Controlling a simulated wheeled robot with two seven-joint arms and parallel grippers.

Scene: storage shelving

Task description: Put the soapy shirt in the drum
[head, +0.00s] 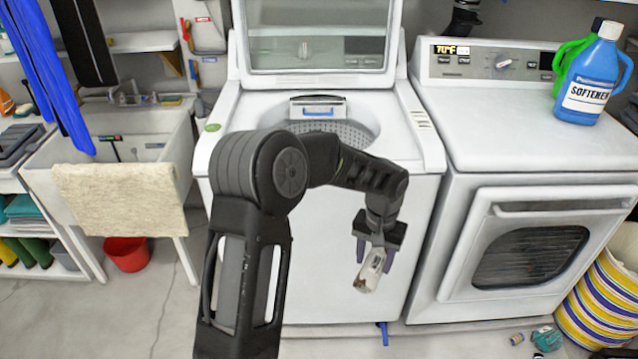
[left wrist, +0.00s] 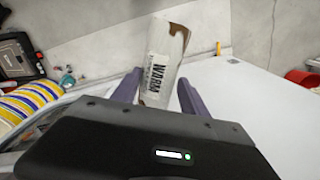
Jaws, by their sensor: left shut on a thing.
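My left gripper (head: 374,264) is in front of the washer's front panel, below the height of its top opening. Its purple fingers are shut on a small white item (head: 368,274) with brown patches. In the left wrist view this item (left wrist: 162,68) stands between the fingers and bears the word WARM. I cannot tell for certain that it is the soapy shirt. The top-loading washer (head: 215,125) has its lid (head: 316,35) raised. Its perforated metal drum (head: 352,131) shows in the opening, partly hidden by my left arm. My right gripper is not in view.
A dryer (head: 535,145) stands to the right with a blue softener bottle (head: 588,80) and a green one on top. A sink (head: 150,125) with a beige towel (head: 122,195) is on the left. A red bucket (head: 126,254) and a striped basket (head: 600,305) are on the floor.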

